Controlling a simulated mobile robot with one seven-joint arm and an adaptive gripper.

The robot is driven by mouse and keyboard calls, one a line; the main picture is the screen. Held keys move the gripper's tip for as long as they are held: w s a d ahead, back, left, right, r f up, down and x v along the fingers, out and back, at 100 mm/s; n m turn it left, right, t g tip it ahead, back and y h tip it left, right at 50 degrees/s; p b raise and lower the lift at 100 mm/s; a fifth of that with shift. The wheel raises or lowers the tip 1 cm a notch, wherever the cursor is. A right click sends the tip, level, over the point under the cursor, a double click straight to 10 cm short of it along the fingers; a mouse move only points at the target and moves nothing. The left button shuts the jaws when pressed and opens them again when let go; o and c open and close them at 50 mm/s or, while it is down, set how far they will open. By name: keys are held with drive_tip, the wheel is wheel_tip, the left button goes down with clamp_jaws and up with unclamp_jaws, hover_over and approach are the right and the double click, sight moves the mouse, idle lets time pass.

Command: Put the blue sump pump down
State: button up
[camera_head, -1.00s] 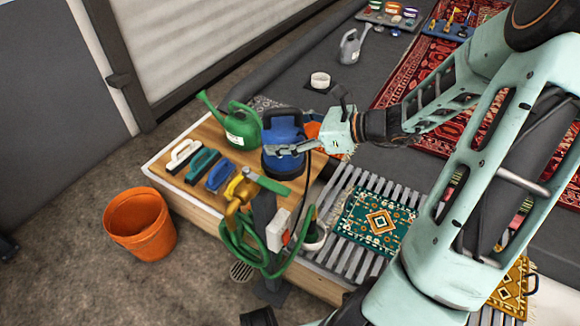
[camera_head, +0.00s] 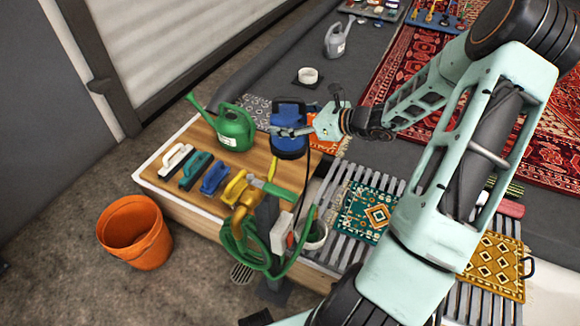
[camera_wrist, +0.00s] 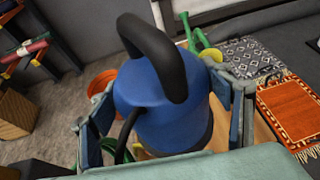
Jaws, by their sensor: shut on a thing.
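The blue sump pump (camera_head: 288,143) has a dark base and a black handle. It is upright between the fingers of my gripper (camera_head: 291,131), over the far right part of the wooden bench top (camera_head: 250,165). In the wrist view the pump (camera_wrist: 165,105) fills the middle, with its black handle arching towards the camera. My gripper's fingers (camera_wrist: 165,120) close on both sides of its body. A black cable hangs from the pump. I cannot tell whether its base touches the bench.
A green watering can (camera_head: 235,128) stands just left of the pump. White, teal and blue brushes (camera_head: 213,178) lie in front, with a yellow tool (camera_head: 238,190) and a green hose (camera_head: 262,250). An orange bucket (camera_head: 135,232) is on the floor. A slatted rack (camera_head: 335,200) lies right.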

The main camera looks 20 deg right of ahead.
drive_tip(key=w+d+f+m+t+h+p, duration=0.1)
drive_tip(key=w+d+f+m+h, duration=0.1)
drive_tip(key=d+f, duration=0.45)
drive_tip(key=w+d+f+m+t+h, duration=0.15)
drive_tip(key=d+f, duration=0.25)
drive_tip(key=f, duration=0.5)
drive_tip(key=w+a+f+b, duration=0.4)
drive_tip(key=w+f+b, duration=0.3)
drive_tip(key=w+f, duration=0.6)
drive_tip(key=shift+w+f+m+h, duration=0.15)
drive_tip(key=shift+w+m+h, duration=0.05)
drive_tip(key=shift+m+h, duration=0.15)
drive_tip(key=shift+a+f, duration=0.1)
drive_tip(key=shift+f, duration=0.1)
drive_tip(key=o, duration=2.1)
drive_tip(key=shift+s+f, duration=0.15)
drive_tip(key=shift+f, duration=0.05)
